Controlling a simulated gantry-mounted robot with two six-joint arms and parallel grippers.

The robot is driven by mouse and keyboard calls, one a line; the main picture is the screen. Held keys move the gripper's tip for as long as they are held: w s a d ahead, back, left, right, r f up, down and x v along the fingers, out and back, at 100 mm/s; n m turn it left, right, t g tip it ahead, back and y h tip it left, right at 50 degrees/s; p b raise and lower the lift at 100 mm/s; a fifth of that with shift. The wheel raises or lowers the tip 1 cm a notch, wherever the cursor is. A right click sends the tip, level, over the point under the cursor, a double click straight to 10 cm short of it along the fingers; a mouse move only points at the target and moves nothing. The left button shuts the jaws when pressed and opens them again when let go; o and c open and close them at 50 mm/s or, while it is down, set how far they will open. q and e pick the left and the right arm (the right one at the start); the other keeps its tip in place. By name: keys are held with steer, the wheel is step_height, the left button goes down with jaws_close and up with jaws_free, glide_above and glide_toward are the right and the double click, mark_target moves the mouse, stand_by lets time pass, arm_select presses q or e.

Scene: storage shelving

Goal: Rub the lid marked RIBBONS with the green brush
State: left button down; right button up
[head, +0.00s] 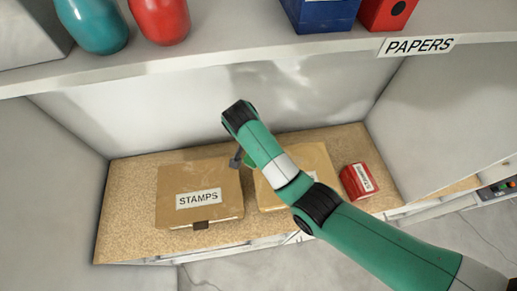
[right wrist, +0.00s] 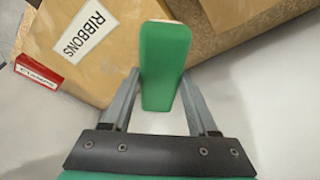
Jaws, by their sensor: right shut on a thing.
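The RIBBONS lid (right wrist: 115,40) is tan cardboard with a white label, at the upper left of the right wrist view. In the head view the lid (head: 318,160) is partly hidden by my right arm, its label covered. The green brush (right wrist: 162,65) is between the fingers of my right gripper (right wrist: 160,95), which is shut on it. The brush overlaps the lid's edge in the wrist view; I cannot tell whether they touch. In the head view my right gripper (head: 238,160) is between the STAMPS lid (head: 180,180) and the RIBBONS lid. My left gripper is not in view.
A small red box (head: 358,180) stands right of the RIBBONS box and also shows in the wrist view (right wrist: 38,72). An upper shelf marked PAPERS (head: 300,48) holds teal and red vases and blue and red boxes. Side walls close the bay.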

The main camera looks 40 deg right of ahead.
steer(key=shift+r, duration=1.5)
